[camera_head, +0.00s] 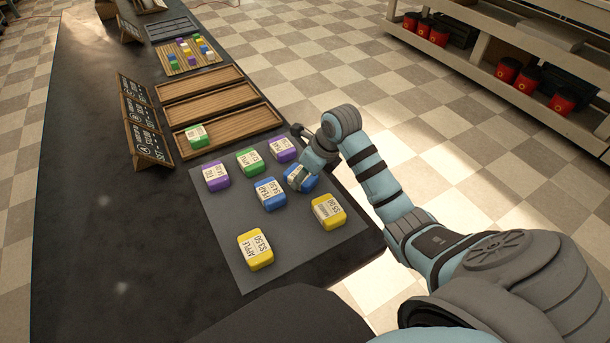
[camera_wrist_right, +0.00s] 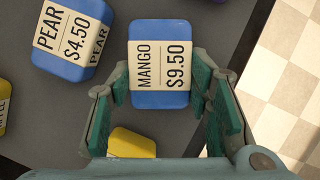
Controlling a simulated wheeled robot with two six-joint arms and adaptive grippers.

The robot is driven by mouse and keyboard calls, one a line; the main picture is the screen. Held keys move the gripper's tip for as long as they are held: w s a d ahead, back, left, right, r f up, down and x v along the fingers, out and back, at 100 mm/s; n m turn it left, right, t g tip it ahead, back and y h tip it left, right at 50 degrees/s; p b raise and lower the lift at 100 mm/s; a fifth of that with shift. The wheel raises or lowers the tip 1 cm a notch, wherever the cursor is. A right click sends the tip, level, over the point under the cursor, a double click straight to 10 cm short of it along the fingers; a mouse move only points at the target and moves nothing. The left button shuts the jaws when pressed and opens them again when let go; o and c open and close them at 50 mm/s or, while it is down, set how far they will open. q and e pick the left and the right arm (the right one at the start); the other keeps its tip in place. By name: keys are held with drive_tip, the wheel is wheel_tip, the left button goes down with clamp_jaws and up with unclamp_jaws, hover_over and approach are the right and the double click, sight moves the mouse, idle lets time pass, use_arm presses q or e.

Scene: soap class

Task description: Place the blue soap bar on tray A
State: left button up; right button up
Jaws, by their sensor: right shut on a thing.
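A blue soap bar (camera_wrist_right: 160,98) labelled MANGO $9.50 lies between the fingers of my right gripper (camera_wrist_right: 163,80), which is shut on its sides. In the head view my right gripper (camera_head: 298,178) partly covers this bar (camera_head: 309,184), at the right side of the grey mat (camera_head: 222,232). Another blue bar (camera_head: 270,194), labelled PEAR, lies just left of it; it also shows in the wrist view (camera_wrist_right: 72,38). Three wooden trays stand beyond the mat. The nearest tray (camera_head: 250,127) holds a green bar (camera_head: 196,136) at its left end. My left gripper is not in view.
Two purple bars (camera_head: 215,176) (camera_head: 283,149), a green bar (camera_head: 249,160) and two yellow bars (camera_head: 255,250) (camera_head: 328,211) lie on the mat. The middle tray (camera_head: 210,103) and far tray (camera_head: 198,83) are empty. Dark signs (camera_head: 147,140) stand left of the trays.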

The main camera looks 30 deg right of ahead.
drive_tip(key=o, duration=1.3)
drive_tip(key=shift+o, duration=0.2)
